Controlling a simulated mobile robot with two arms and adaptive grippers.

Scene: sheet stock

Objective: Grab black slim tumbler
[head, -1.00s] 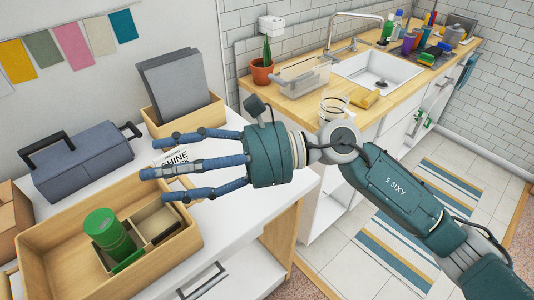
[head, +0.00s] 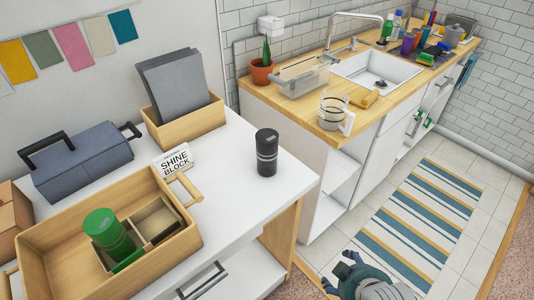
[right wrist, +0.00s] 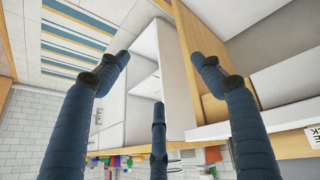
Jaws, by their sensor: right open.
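The black slim tumbler (head: 266,152) stands upright on the right part of the white table top (head: 235,180) in the head view, with nothing touching it. My right gripper (head: 343,274) is low at the bottom of the head view, below and to the right of the tumbler and apart from it. In the right wrist view, its fingers (right wrist: 160,72) are spread and empty, and I cannot make out the tumbler there. My left gripper is not in view.
A wooden tray (head: 50,265) holding a green canister (head: 107,232) is left of the tumbler. A white shine block box (head: 174,160) lies behind the tray. A counter with a glass mug (head: 335,115) and sink (head: 378,70) stands right. White table around the tumbler is clear.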

